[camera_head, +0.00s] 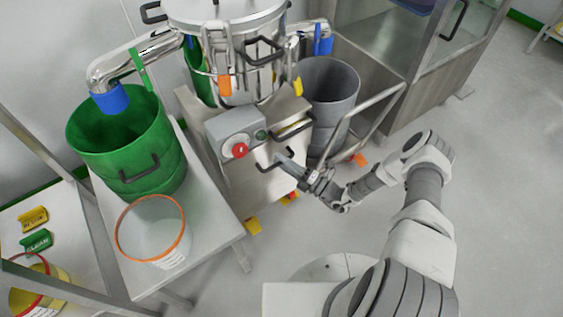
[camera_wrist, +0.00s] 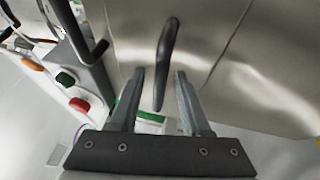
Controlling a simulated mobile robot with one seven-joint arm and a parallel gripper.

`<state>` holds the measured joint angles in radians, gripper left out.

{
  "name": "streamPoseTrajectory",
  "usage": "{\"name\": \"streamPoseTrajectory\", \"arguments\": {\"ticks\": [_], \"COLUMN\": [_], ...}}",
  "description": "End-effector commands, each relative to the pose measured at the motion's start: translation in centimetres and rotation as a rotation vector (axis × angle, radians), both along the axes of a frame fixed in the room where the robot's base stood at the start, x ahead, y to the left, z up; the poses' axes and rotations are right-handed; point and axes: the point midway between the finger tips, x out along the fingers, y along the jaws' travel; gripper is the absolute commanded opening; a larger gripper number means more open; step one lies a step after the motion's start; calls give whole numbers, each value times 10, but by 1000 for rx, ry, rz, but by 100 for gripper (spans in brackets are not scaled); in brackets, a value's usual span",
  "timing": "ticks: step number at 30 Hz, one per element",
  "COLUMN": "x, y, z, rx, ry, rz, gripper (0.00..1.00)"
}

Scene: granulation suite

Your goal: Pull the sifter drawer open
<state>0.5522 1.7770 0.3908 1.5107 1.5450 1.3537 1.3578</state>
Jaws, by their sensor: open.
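The sifter is a steel machine with a lidded drum (camera_head: 225,18) on a boxy base (camera_head: 245,185). A black bar handle (camera_head: 277,162) is on its front panel, below a control box (camera_head: 228,135). A second black handle (camera_head: 296,128) sits above and to the right. The drawer front looks closed. My gripper (camera_head: 283,158) is open at the lower handle. In the wrist view, the black handle (camera_wrist: 168,50) runs lengthwise between my spread fingers (camera_wrist: 159,75); a gap shows on both sides. Whether the fingertips reach past it is hard to tell.
A red button (camera_wrist: 79,104) on the control box is left of the fingers. A green bin (camera_head: 128,150) and a clear orange-rimmed tub (camera_head: 150,228) stand on a bench at left. A grey bin (camera_head: 328,85) and steel rail (camera_head: 375,110) are right. Floor at right is clear.

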Motion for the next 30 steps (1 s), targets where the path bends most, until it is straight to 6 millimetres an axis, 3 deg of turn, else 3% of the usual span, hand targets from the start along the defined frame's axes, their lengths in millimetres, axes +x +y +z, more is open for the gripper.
{"name": "streamPoseTrajectory", "arguments": {"ticks": [9, 17, 30], "x": [2, 2, 2], "y": [2, 2, 2], "z": [1, 1, 1], "rx": [0, 0, 1], "ry": [0, 0, 0], "rz": [-1, -1, -1], "gripper": [47, 0, 0]}}
